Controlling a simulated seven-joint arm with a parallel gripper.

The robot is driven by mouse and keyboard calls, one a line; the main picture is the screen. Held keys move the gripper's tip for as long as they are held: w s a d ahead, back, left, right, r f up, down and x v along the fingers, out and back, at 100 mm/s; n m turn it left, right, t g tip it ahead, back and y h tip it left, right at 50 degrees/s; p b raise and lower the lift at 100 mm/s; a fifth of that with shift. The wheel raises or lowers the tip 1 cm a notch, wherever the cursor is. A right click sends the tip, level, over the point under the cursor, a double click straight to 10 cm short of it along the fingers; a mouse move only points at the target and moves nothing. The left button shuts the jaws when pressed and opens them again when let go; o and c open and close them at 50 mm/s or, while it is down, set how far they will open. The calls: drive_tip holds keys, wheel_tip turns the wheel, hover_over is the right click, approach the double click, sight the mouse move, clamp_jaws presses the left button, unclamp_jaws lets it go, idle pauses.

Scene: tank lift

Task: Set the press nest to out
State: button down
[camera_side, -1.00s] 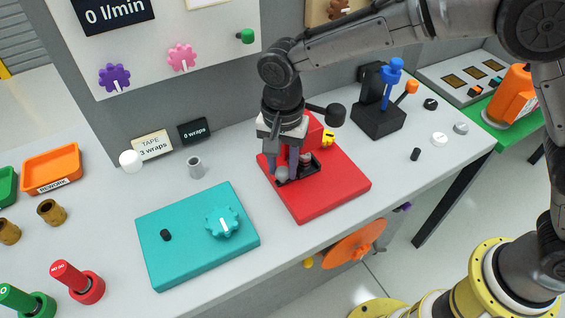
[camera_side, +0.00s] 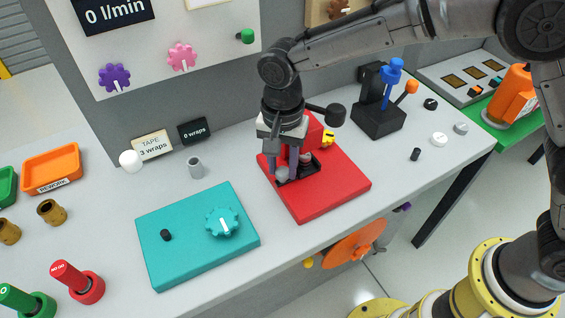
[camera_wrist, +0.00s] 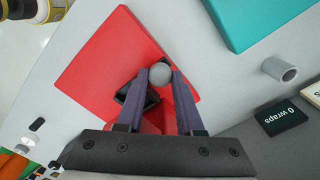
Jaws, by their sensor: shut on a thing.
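The press is a red base (camera_side: 335,190) with a red upright block (camera_side: 314,130) at its back. Its nest is a small black tray (camera_side: 312,169) on the red base, with a grey ball knob (camera_side: 282,172) on its near-left side. My gripper (camera_side: 283,168) points down over the nest with its fingers around the knob. In the wrist view the two fingers (camera_wrist: 161,76) close on the grey ball (camera_wrist: 160,74). The black nest (camera_wrist: 138,98) shows beside the left finger, partly hidden by it.
A teal panel (camera_side: 185,255) with a knob lies to the left, and a grey cylinder (camera_side: 195,167) stands behind it. A black lever stand (camera_side: 378,118) is at the right. A black ball arm (camera_side: 335,113) stands out close to my gripper.

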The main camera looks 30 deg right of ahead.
drive_tip(key=shift+s, duration=0.1)
drive_tip(key=s, duration=0.6)
drive_tip(key=shift+s, duration=0.2)
drive_tip(key=c, duration=0.5)
unclamp_jaws()
drive_tip(key=shift+c, duration=0.2)
wheel_tip(320, 180, up, 14)
